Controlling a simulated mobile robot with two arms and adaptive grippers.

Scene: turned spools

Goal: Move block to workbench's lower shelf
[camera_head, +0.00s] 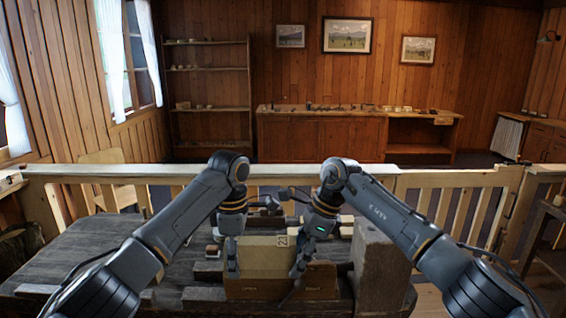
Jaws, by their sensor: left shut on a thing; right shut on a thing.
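A tan block (262,256) with a small numbered label is in the lower middle of the head view, above the dark weathered workbench (100,250). My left gripper (232,264) is shut on its left side, and my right gripper (299,264) is shut on its right side. A brown wooden box (285,285) shows just below and in front of the block; I cannot tell whether they touch. The workbench's lower shelf is hidden from this view.
A tall grey wooden upright (378,265) stands close to the right of my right gripper. Small wooden pieces lie around the block. A pale railing (450,182) runs behind the bench. The bench's left part is mostly clear.

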